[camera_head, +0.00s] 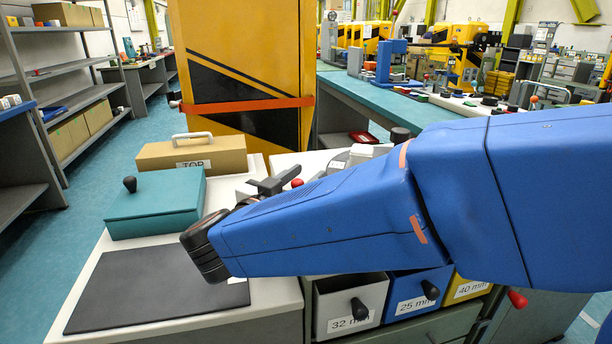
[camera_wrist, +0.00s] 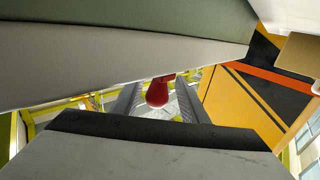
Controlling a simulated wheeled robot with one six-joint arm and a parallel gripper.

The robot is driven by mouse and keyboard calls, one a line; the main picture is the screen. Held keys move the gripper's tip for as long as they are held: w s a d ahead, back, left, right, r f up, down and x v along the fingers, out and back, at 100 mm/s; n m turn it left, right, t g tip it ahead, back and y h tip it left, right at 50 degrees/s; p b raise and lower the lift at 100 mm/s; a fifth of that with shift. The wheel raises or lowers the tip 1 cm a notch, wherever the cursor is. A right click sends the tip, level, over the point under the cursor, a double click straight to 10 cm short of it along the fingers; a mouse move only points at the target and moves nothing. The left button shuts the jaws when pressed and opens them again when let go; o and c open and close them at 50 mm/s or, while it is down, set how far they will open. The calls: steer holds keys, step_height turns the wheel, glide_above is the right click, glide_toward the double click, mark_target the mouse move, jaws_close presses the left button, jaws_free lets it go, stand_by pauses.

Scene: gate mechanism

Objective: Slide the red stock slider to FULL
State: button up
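A red knob (camera_head: 297,183) stands on the white bench top, beyond my forearm. It looks like the slider's knob, but its track and any FULL mark are hidden or too small to read. My gripper (camera_head: 272,184) is partly hidden behind my blue arm, with its dark fingers close to the knob. In the wrist view a red knob (camera_wrist: 157,93) shows between the two grey fingers of my gripper (camera_wrist: 158,106). The fingers are apart, with gaps beside the knob. I cannot tell how far the knob lies beyond the fingertips.
A teal box (camera_head: 155,208) with a black knob, a tan TOP box (camera_head: 190,155) and a black mat (camera_head: 150,290) are on the left. Labelled drawers (camera_head: 350,303) are below my arm. A yellow-black gate panel (camera_head: 240,80) stands behind.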

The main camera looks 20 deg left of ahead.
steer(key=v, duration=1.6)
steer(key=shift+s+a, duration=0.2)
steer(key=shift+s, duration=0.05)
steer(key=shift+r, duration=0.1)
